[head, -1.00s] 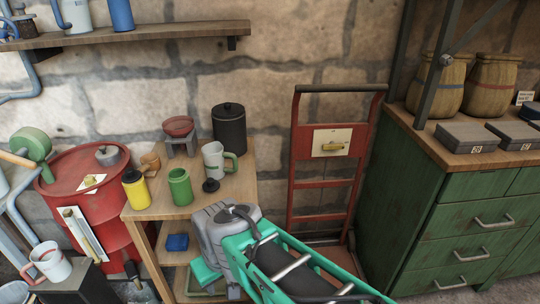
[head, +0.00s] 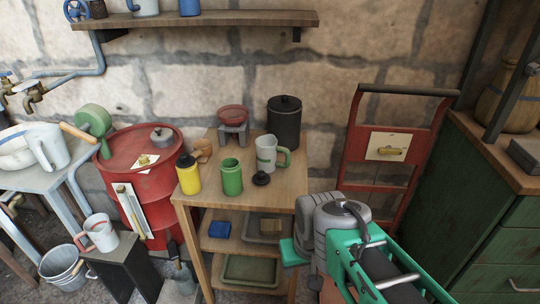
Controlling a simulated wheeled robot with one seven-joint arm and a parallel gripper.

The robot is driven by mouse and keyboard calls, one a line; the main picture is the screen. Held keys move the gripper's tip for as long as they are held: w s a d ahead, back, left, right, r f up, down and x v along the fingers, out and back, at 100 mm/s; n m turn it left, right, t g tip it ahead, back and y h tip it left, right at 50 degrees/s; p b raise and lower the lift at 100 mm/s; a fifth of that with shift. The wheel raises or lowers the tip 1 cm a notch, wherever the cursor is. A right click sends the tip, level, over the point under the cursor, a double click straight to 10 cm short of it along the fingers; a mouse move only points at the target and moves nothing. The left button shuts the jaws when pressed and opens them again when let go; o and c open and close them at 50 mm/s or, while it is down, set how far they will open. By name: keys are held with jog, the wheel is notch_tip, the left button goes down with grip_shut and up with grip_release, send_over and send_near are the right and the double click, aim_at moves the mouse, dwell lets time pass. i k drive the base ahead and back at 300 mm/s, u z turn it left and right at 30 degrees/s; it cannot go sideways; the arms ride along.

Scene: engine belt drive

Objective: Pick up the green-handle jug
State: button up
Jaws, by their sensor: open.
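The green-handle jug (head: 265,154) stands upright towards the right of the small wooden table's top. It is pale, with a green band and a green handle on its right side. Its base is partly hidden by a small black knob-topped lid (head: 261,179) in front of it. My arm shows at the lower right, with a grey joint and teal links, in front of and below the jug and apart from it. I cannot make out my gripper's fingers in the head view. Nothing is seen holding the jug.
On the wooden table (head: 216,205) around the jug stand a green jar (head: 231,178), a yellow bottle (head: 188,175), a black canister (head: 284,123) and a red bowl on a grey stand (head: 233,115). A red drum (head: 160,205) stands left, a red hand truck (head: 385,144) right.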

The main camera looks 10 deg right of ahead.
aim_at(273, 157)
jog(key=z, duration=0.1)
jog(key=k, duration=0.45)
jog(key=u, duration=1.15)
jog(key=i, duration=0.8)
